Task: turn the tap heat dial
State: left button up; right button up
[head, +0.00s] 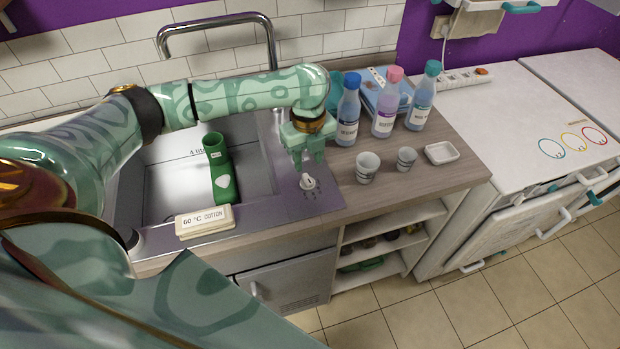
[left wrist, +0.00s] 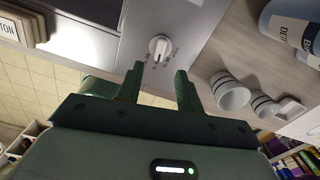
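The tap heat dial (head: 308,183) is a small white knob with a dark pointer line, set in the grey metal sink deck right of the basin. In the left wrist view the dial (left wrist: 160,46) shows just beyond my fingertips, with dark markings around its lower side. My left gripper (head: 306,160) is above the dial, fingers pointing down. In the left wrist view its two green fingers (left wrist: 160,72) are apart with nothing between them, and the dial lies between their lines. The tap (head: 215,24) is a chrome arch behind the basin. My right gripper is out of view.
A "60 °C COTTON" block (head: 205,221) sits at the front edge. Two cups (head: 367,168), a small white dish (head: 441,152) and labelled bottles (head: 385,110) stand on the wooden counter right of the dial.

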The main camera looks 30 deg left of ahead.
aim_at(308, 179)
pick_arm(q)
notch_tip(308, 179, down, 6)
jog(key=shift+r+b, duration=0.25)
jog(key=shift+b, duration=0.55)
jog(key=shift+f, duration=0.65)
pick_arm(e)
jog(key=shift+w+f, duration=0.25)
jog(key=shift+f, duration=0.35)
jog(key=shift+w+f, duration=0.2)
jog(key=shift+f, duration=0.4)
pick_arm(q)
grip_shut()
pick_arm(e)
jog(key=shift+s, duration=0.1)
